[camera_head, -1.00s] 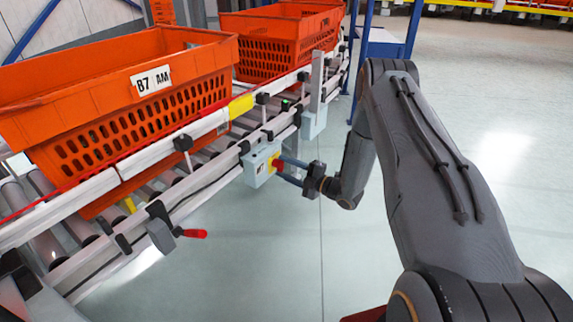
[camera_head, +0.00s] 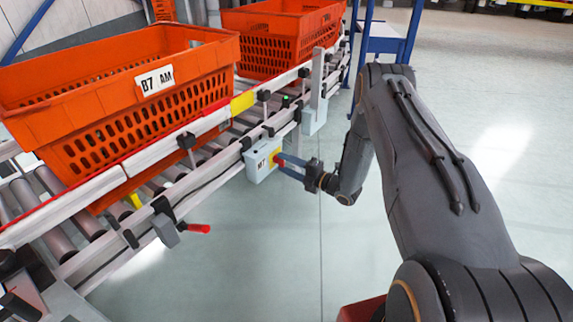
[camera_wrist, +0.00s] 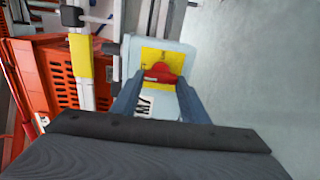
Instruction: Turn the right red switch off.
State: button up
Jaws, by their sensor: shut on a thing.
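The red switch (camera_wrist: 160,72) is a rotary knob on a yellow plate, on the front of a light grey box (camera_wrist: 133,58) marked M7. In the head view the switch box (camera_head: 259,165) is fixed to the side rail of the conveyor, and the red knob (camera_head: 277,159) is partly covered by the fingers. My gripper (camera_head: 281,164) reaches it from the right. In the wrist view the two blue-grey fingers of my gripper (camera_wrist: 156,84) stand either side of the knob, shut on it. The knob's handle lies roughly crosswise in that view.
A red-handled lever (camera_head: 197,229) sticks out from the rail at the lower left. Orange totes (camera_head: 110,100) stand on the roller conveyor. The floor on the right is clear.

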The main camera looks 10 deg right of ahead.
jog(key=o, duration=1.1)
jog(key=shift+c, duration=0.2)
jog(key=shift+s+d, duration=0.1)
jog(key=p+v, duration=0.2)
jog(key=v, duration=0.5)
jog(key=shift+s+d, duration=0.15)
jog(key=shift+s, duration=0.1)
